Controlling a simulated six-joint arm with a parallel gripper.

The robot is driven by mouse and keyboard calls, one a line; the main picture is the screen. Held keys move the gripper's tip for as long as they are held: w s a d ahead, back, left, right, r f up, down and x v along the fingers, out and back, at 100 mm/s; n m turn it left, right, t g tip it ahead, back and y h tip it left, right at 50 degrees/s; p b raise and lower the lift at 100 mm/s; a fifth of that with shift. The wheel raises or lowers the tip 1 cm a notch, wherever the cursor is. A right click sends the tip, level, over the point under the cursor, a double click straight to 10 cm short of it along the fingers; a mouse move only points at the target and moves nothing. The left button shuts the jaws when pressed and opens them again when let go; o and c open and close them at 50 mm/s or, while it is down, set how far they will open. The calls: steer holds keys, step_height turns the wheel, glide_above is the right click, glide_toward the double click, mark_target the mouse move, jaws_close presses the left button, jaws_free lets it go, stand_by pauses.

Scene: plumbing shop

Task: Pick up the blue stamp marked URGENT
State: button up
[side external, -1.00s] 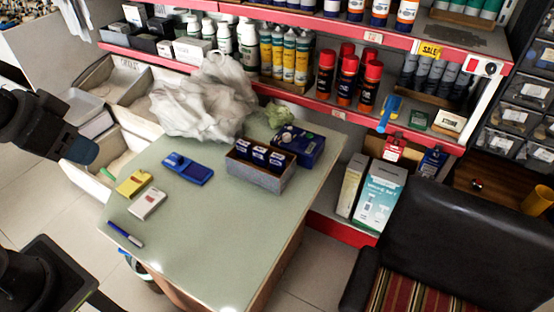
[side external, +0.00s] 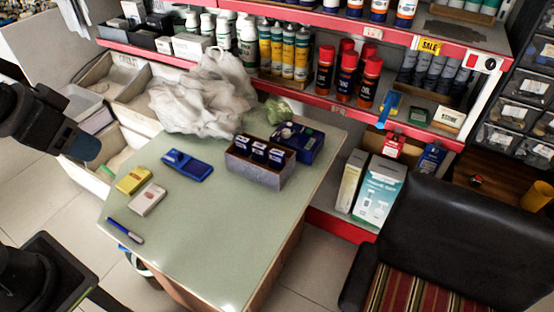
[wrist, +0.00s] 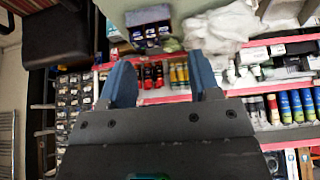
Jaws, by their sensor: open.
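A small open grey box (side external: 262,174) stands at the back right of the pale green table and holds three dark blue blocks with white labels (side external: 257,149). Their lettering is too small to read, so I cannot tell which thing is marked URGENT. A flat bright blue object (side external: 188,165) lies on the table left of the box. In the wrist view my gripper (wrist: 160,76) has its two blue fingers wide apart, with nothing between them. The box also shows in the wrist view (wrist: 147,15), beyond the fingers and well apart from them.
On the table (side external: 200,230) lie a yellow item (side external: 133,180), a whitish item (side external: 147,199) and a blue pen (side external: 125,230). A dark blue carton (side external: 300,141) touches or nearly touches the grey box. A crumpled plastic bag (side external: 205,98) stands behind. The table's front is clear.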

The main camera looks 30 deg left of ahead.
steer(key=w+d+r+m+g+h, duration=0.1)
steer(key=w+r+m, duration=0.15)
steer(key=w, duration=0.35)
steer(key=w+d+r+m+g, duration=0.1)
steer(key=w+m, duration=0.2)
steer(key=w, duration=0.4)
steer(key=m+g+h, duration=0.3)
steer(key=m, duration=0.9)
glide_above(276, 151)
steer(key=a, duration=0.5)
step_height(276, 151, down, 20)
steer(key=shift+h, duration=0.3)
steer(key=x, duration=0.9)
steer(key=s+x, duration=0.1)
steer(key=x, duration=0.4)
steer(key=shift+f, duration=0.4)
steer(key=shift+c, duration=0.3)
steer(key=c, duration=0.9)
